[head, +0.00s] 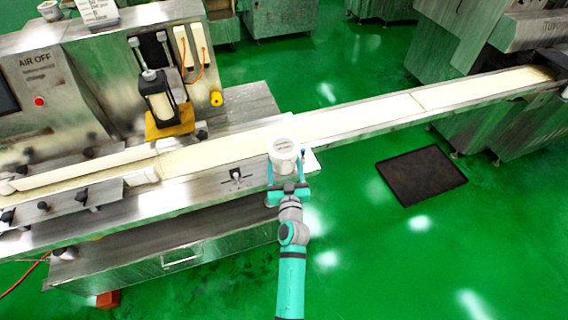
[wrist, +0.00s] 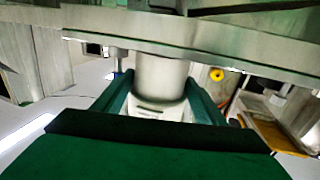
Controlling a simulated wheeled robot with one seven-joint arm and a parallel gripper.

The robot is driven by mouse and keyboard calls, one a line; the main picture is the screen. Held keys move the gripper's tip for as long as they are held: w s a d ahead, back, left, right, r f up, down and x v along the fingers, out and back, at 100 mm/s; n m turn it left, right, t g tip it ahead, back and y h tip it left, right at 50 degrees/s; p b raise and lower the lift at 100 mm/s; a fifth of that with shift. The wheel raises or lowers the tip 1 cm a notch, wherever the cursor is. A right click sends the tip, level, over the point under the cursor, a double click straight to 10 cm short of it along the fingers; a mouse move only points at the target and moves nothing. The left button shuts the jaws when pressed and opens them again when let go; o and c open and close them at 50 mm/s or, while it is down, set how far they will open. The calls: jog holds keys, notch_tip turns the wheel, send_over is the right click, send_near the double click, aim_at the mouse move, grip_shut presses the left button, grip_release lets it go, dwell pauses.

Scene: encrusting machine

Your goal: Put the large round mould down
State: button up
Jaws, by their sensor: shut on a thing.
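The large round mould (head: 285,150) is a pale, short cylinder with a label on its round top. In the head view it stands out in front of the conveyor's near edge, at the middle of the picture. My gripper (head: 286,180) is shut on it, with a teal finger on each side. In the wrist view the mould (wrist: 160,82) sits between the two dark green fingers of my gripper (wrist: 160,95). The mould's underside is hidden, so I cannot tell whether it touches a surface.
A cream conveyor belt (head: 350,117) runs from the machine at left to the upper right. A small white plate (head: 311,162) shows just right of the mould. A steel machine with a yellow-based press (head: 166,122) stands at left. A dark mat (head: 421,176) lies on the open green floor.

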jog(key=shift+f, duration=0.1)
jog(key=o, duration=1)
jog(key=shift+s, duration=0.2)
jog(key=s+d+f+m+g+h, duration=0.1)
jog(key=s+f, duration=0.1)
jog(key=s, duration=1.3)
jog(key=s+d+f+g+h, duration=0.1)
jog(key=s+f, duration=0.1)
jog(key=s, duration=1.3)
jog(key=shift+g, duration=0.3)
jog(key=a+v, duration=0.1)
jog(key=v, duration=0.5)
jog(key=r+v, duration=0.1)
jog(key=v, duration=0.5)
jog(key=a+r+v, duration=0.1)
jog(key=v, duration=0.5)
jog(key=shift+a+r, duration=0.3)
jog(key=shift+r, duration=0.05)
